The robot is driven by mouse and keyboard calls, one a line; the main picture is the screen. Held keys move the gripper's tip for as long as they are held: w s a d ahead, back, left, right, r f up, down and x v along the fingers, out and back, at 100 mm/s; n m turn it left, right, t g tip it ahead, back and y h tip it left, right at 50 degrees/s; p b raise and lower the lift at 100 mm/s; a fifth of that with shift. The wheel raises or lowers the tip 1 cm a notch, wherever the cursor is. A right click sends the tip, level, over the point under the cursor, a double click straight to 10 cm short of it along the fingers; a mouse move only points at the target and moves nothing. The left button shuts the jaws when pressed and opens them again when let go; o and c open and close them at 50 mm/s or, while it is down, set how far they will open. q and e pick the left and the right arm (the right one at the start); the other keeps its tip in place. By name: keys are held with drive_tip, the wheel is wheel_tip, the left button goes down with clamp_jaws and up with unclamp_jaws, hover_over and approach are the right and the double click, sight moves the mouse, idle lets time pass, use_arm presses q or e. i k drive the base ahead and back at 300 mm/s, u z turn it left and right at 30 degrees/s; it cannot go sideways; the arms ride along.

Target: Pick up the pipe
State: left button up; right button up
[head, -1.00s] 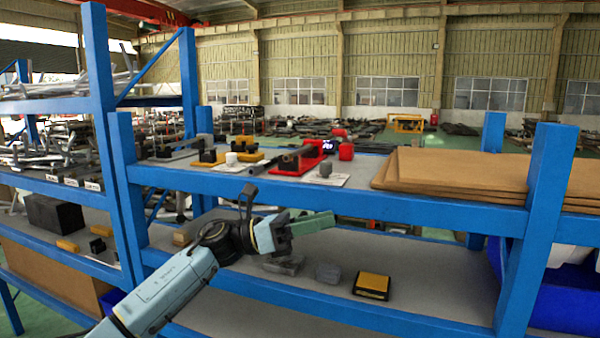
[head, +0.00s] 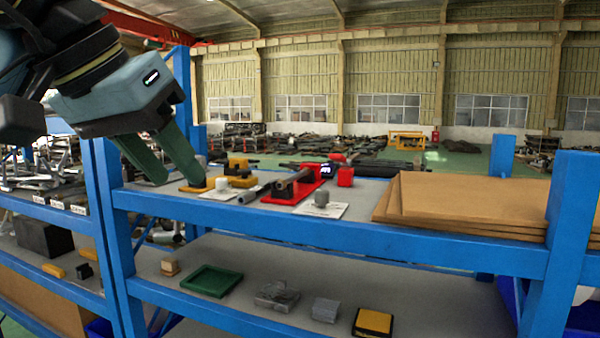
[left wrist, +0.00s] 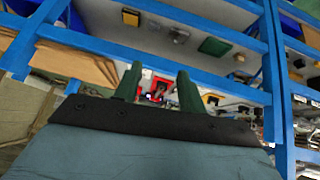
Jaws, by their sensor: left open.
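A short grey pipe (head: 249,195) lies on the upper shelf (head: 380,224), left of a red holder (head: 292,191) that carries a dark rod. My left gripper (head: 181,180) is open and empty. Its two green fingers point down over the left end of the upper shelf, left of the grey pipe and apart from it. In the left wrist view, the open fingers (left wrist: 158,74) frame the red holder (left wrist: 160,88) in the distance. The grey pipe is too small to make out there. My right gripper is not in view.
Yellow and black blocks (head: 238,170) and a grey cylinder on a white card (head: 321,205) stand near the pipe. Brown boards (head: 470,200) fill the right of the upper shelf. Blue uprights (head: 110,200) bound the rack. A green tray (head: 212,280) sits below.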

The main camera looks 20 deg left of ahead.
sight(280, 184)
drive_tip(key=i, duration=1.25)
